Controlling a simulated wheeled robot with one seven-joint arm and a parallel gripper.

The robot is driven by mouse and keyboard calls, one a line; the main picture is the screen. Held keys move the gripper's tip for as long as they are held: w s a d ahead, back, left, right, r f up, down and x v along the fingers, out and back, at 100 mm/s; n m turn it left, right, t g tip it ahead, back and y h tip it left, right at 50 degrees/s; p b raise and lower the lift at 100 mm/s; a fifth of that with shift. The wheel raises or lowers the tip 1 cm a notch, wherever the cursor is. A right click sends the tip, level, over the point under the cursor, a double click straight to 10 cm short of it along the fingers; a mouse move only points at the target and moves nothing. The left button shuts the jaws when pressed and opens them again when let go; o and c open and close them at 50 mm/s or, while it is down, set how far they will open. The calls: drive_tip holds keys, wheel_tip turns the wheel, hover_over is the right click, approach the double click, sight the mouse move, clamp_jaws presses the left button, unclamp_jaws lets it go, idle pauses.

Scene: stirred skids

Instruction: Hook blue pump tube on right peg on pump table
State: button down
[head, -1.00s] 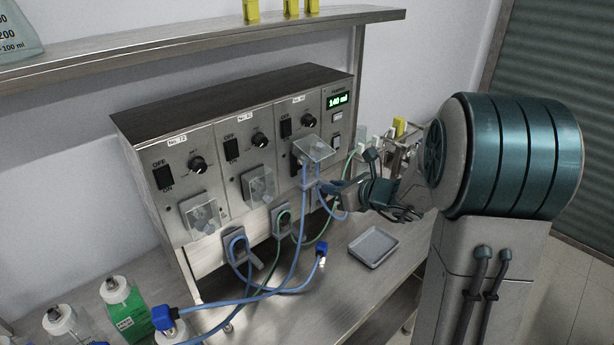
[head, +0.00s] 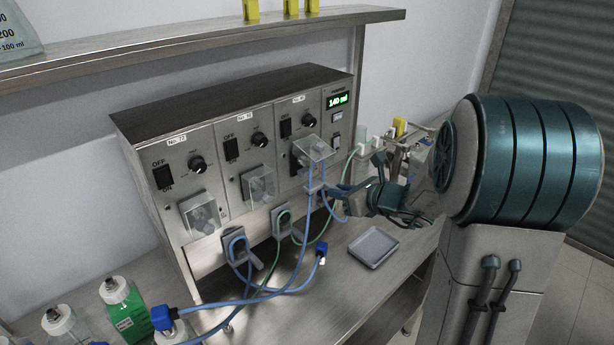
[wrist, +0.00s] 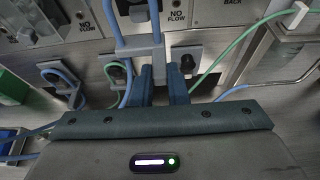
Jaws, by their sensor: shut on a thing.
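The blue pump tube (head: 323,171) hangs from the clear-covered head of the right pump, through a grey clip (head: 315,188). In the wrist view, the blue tube (wrist: 123,22) comes down into the same clip, just above my finger tips (wrist: 162,85). The right peg (wrist: 188,62) shows just right of my fingers in the wrist view. I cannot tell whether the tube touches it.
Other pegs carry a blue tube (head: 236,240) and a green tube (head: 281,217) to the left. A metal tray (head: 373,247) lies on the pump table (head: 300,305). A rack with a yellow item (head: 399,126) stands behind my gripper. Bottles (head: 127,310) stand front left.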

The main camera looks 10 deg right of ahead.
drive_tip(key=s+d, duration=0.2)
drive_tip(key=s, duration=0.1)
drive_tip(key=shift+s+d, duration=0.15)
idle(0.4)
drive_tip(key=shift+f+b, duration=0.1)
drive_tip(key=shift+b, duration=0.2)
drive_tip(key=shift+w+d+f+b, duration=0.35)
drive_tip(key=shift+f+b, duration=0.35)
drive_tip(key=shift+f, duration=0.15)
drive_tip(key=shift+w+d+f+b, duration=0.2)
drive_tip(key=shift+d+f+b, duration=0.2)
drive_tip(key=shift+f+b, duration=0.4)
drive_tip(key=shift+w+d+f+b, duration=0.35)
drive_tip(key=shift+f+b, duration=0.25)
drive_tip(key=shift+f, duration=0.35)
drive_tip(key=shift+f, duration=0.1)
drive_tip(key=shift+w+d+f+b, duration=0.25)
drive_tip(key=shift+d+f+b, duration=0.1)
drive_tip(key=shift+f+b, duration=0.45)
drive_tip(key=shift+w+d+f+b, duration=0.25)
drive_tip(key=shift+d+f+b, duration=0.15)
drive_tip(key=shift+f+b, duration=0.45)
drive_tip(key=shift+w+d+f+b, duration=0.3)
drive_tip(key=shift+f+b, duration=0.3)
drive_tip(key=shift+f, duration=0.35)
